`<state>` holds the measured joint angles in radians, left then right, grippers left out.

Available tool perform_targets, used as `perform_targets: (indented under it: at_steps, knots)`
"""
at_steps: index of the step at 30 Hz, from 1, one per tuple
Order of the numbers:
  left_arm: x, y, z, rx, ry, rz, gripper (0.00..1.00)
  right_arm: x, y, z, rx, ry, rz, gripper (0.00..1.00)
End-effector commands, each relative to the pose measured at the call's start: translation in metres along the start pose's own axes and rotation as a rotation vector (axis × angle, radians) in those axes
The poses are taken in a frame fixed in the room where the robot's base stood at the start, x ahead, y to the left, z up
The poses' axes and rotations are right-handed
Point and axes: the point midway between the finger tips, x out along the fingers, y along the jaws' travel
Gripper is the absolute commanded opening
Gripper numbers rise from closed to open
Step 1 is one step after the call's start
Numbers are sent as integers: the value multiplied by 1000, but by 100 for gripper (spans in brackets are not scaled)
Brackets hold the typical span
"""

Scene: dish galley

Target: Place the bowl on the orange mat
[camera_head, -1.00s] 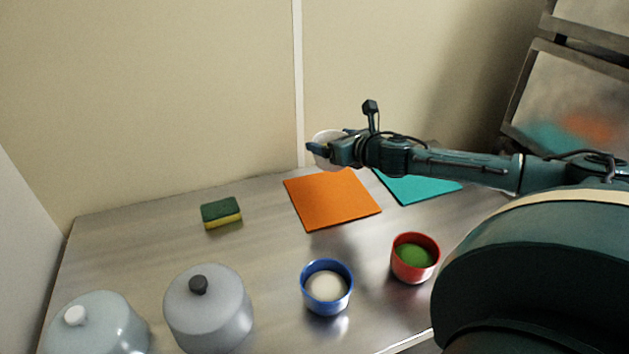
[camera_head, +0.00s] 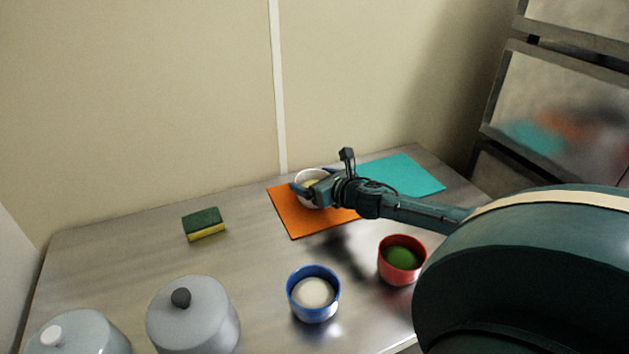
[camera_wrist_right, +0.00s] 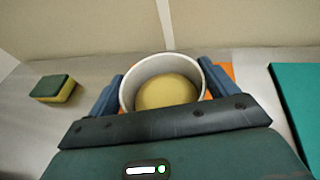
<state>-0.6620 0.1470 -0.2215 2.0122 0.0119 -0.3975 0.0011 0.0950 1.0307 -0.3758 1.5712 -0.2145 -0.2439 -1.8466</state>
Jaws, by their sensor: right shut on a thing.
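A white bowl (camera_head: 308,174) with a yellowish filling is held in my right gripper (camera_head: 312,184). In the right wrist view the bowl (camera_wrist_right: 127,90) sits upright between the two blue fingers, which touch its sides. The orange mat (camera_head: 296,222) lies flat on the metal table, and the bowl is over its back part. I cannot tell whether the bowl's base touches the mat; the gripper and arm hide part of both. My left gripper is not in view.
A teal mat (camera_head: 405,174) lies right of the orange one. A blue bowl (camera_head: 313,308) and a red bowl (camera_head: 400,275) stand in front. A green-yellow sponge (camera_head: 204,223) lies left. Two lidded grey pots (camera_head: 195,320) (camera_head: 85,335) stand front left. A wall closes the back.

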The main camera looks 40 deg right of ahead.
Motion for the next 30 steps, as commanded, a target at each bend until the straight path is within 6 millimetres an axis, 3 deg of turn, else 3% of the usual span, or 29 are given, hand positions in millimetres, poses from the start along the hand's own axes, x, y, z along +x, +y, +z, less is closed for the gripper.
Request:
perform_targets:
  at_steps: [5, 6, 11, 20, 30]
  knots:
    - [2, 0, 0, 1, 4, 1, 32, 1, 0, -1, -1, -3, 0, 50]
    - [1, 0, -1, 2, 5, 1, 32, 1, 0, -2, 0, 0, 0, 87]
    - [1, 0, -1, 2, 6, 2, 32, 1, 0, -2, 0, 0, 0, 100]
    - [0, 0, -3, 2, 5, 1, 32, -1, 0, 1, 1, 1, 0, 100]
    - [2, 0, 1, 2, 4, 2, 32, -37, 0, -2, -1, 5, 1, 100]
